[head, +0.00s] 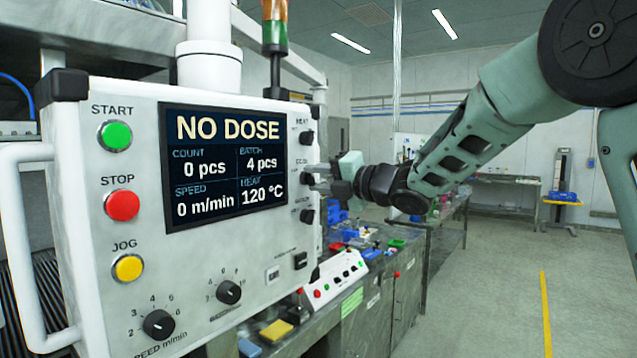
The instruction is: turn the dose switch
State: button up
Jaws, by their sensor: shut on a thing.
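The white control box (150,290) fills the left of the head view. Its dark screen (222,165) reads NO DOSE, with count 0 pcs and batch 4 pcs. A column of small black switches runs along the box's right edge: an upper one (306,137) and a lower one (307,216) show clearly. My gripper (313,178) reaches in from the right, its fingers at the middle switch between these two. It is shut on that switch, taken as the dose switch. The fingers mostly hide it, so its turn angle does not show. The small labels are hard to read.
Start (117,136), stop (122,204) and jog (128,268) buttons sit left of the screen. Two dials (228,291) are below it. A white handle (22,250) sticks out at the left. A cluttered bench (375,305) stands behind; open floor lies right.

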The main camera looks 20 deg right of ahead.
jog(key=m+b, duration=0.1)
jog(key=m, duration=0.9)
jog(key=shift+f, duration=0.2)
jog(key=shift+m, duration=0.4)
jog(key=o, duration=1)
jog(key=shift+c, duration=0.2)
jog(key=b+v, duration=0.6)
jog(key=v, duration=1.1)
jog(key=shift+s+d, duration=0.15)
